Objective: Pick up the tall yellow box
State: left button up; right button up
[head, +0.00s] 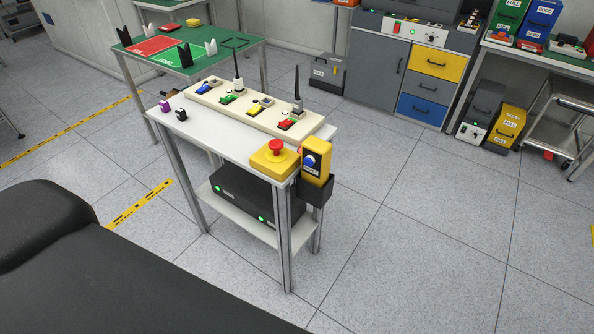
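A tall yellow box (319,165) with a blue round part and a dark label on its face stands upright in a black holder (313,190). The holder is at the right front corner of a narrow white table (210,131); the box's lower end is hidden in it. A low yellow box (268,163) with a red mushroom button sits just left of it on the tabletop. Neither of my grippers shows in the head view.
A cream panel (262,117) with switches and two antennas runs along the table's back. Black units (245,190) sit on its lower shelf. A green-topped table (215,65) stands behind. Cabinets (375,70) line the back. Floor right of the table is clear.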

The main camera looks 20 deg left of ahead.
aim_at(321, 150)
jog(key=i+l+u, duration=0.15)
jog(key=u, duration=1.15)
jog(key=l+u, duration=0.4)
jog(key=i+l+u, duration=0.1)
jog(key=l+u, duration=0.55)
jog(key=l, duration=0.2)
jog(key=k+l+u, duration=0.2)
jog(key=l, duration=0.25)
jog(key=k+l, duration=0.1)
jog(key=l, duration=0.35)
jog(key=l+u, duration=0.1)
jog(key=l, duration=0.35)
jog(key=k+l, duration=0.15)
jog(key=l, duration=0.25)
jog(key=k+l, duration=0.1)
jog(key=l, duration=0.35)
jog(key=k+l+u, duration=0.1)
jog(key=l, duration=0.35)
jog(key=i+j, duration=0.1)
jog(key=i, duration=0.2)
